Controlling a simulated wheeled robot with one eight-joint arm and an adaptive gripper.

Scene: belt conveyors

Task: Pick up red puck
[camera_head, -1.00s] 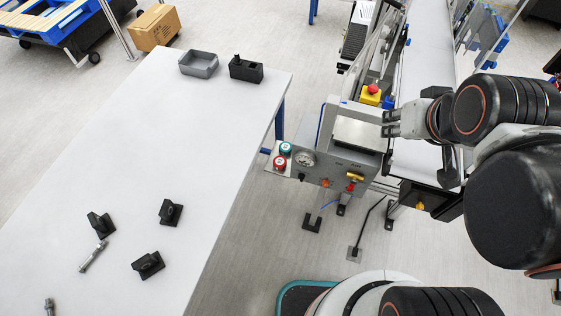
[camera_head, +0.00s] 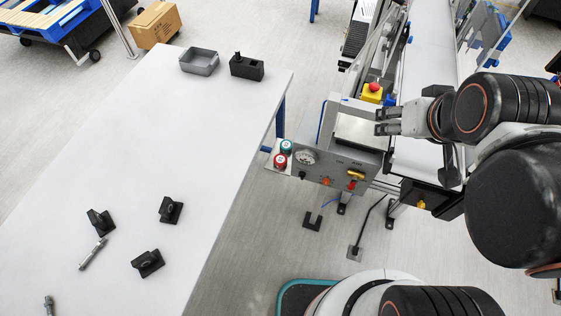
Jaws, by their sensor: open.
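My arm covers part of the belt.
A white table (camera_head: 130,150) fills the left side. It carries a grey bin (camera_head: 199,61), a black block (camera_head: 246,68), several black fixtures (camera_head: 148,262) and metal rods (camera_head: 92,254). A cardboard box (camera_head: 154,25) stands beyond it. Bare floor (camera_head: 250,225) separates table and conveyor.

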